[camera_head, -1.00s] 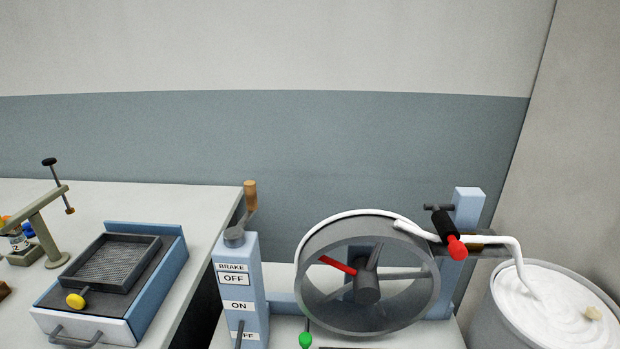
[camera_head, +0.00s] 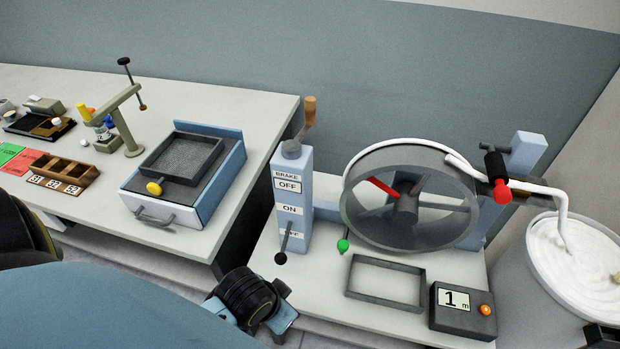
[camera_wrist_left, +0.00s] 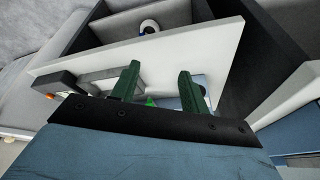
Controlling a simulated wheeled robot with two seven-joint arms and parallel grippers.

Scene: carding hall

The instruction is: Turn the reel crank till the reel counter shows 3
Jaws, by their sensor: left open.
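The reel (camera_head: 374,225) is a grey wheel with a red spoke, standing on the right-hand bench. A crank with an upright wooden handle (camera_head: 309,108) sits on top of the blue post left of it. The reel counter (camera_head: 463,312) on the bench front reads 1 m. My left arm reaches in from the lower left of the head view, its wrist low in front of the bench and well below the crank; its fingertips do not show there. In the left wrist view my left gripper (camera_wrist_left: 160,85) is open, with nothing between its green fingers.
The post carries BRAKE, OFF and ON labels and a black-knobbed lever (camera_head: 282,257). A green knob (camera_head: 343,246) and an empty grey frame (camera_head: 386,284) are in front of the reel. A white-filled drum (camera_head: 541,262) stands right. The left bench (camera_head: 195,98) holds a sieve box.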

